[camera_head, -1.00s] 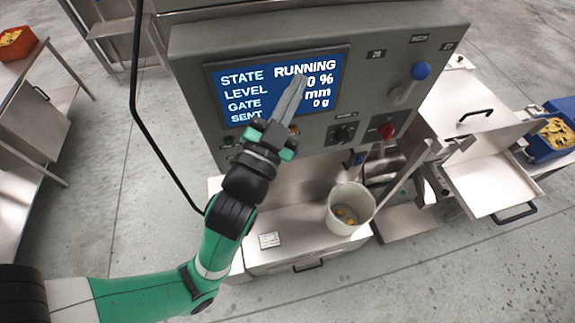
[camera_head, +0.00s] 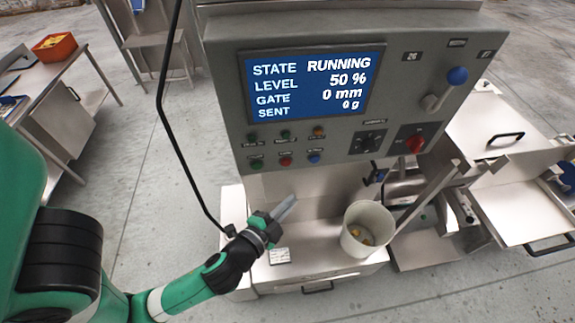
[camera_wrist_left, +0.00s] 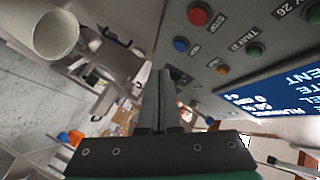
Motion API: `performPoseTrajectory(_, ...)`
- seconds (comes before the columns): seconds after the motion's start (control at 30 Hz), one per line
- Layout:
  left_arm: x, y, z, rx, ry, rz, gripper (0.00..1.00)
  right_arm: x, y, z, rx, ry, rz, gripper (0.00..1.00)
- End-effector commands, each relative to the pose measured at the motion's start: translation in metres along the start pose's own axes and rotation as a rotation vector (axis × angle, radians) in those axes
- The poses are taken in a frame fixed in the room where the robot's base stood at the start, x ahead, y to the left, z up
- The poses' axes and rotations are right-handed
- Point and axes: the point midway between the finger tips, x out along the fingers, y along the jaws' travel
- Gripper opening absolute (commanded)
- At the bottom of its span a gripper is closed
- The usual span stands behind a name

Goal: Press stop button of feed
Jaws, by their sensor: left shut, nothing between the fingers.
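The feed control panel (camera_head: 225,100) has a lit screen (camera_head: 310,85) reading STATE RUNNING, LEVEL 50 %, GATE 0 mm, SENT 0 g. Below the screen are two rows of small buttons. The red stop button (camera_head: 286,161) is in the middle of the lower row, between a green button (camera_head: 256,163) and a blue one (camera_head: 314,158). In the left wrist view the red button (camera_wrist_left: 199,13) has a STOP label beside it. My left gripper (camera_head: 290,203) is shut and empty, below the button rows and apart from the red button. My right gripper is not in view.
A red rotary switch (camera_head: 415,143), a black knob (camera_head: 368,142) and a blue-knobbed lever (camera_head: 456,77) are on the panel's right. A white bucket (camera_head: 355,248) stands on the steel shelf below. A black cable (camera_head: 165,110) hangs at the panel's left.

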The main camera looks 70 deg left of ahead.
Motion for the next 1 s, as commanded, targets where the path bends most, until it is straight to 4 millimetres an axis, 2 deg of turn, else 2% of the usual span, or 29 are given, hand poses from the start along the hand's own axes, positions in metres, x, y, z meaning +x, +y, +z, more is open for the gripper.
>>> performPoseTrajectory(0.33, 0.006, -0.007, 0.002, 0.001, -0.003, 0.001, 0.00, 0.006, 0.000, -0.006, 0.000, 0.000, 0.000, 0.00)
performPoseTrajectory(0.73, 0.043, -0.040, 0.030, -0.004, -0.005, -0.004, 0.00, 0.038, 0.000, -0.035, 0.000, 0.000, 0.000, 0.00)
performPoseTrajectory(1.0, 0.059, -0.046, 0.041, -0.002, 0.001, 0.001, 0.00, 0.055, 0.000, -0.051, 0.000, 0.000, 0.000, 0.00)
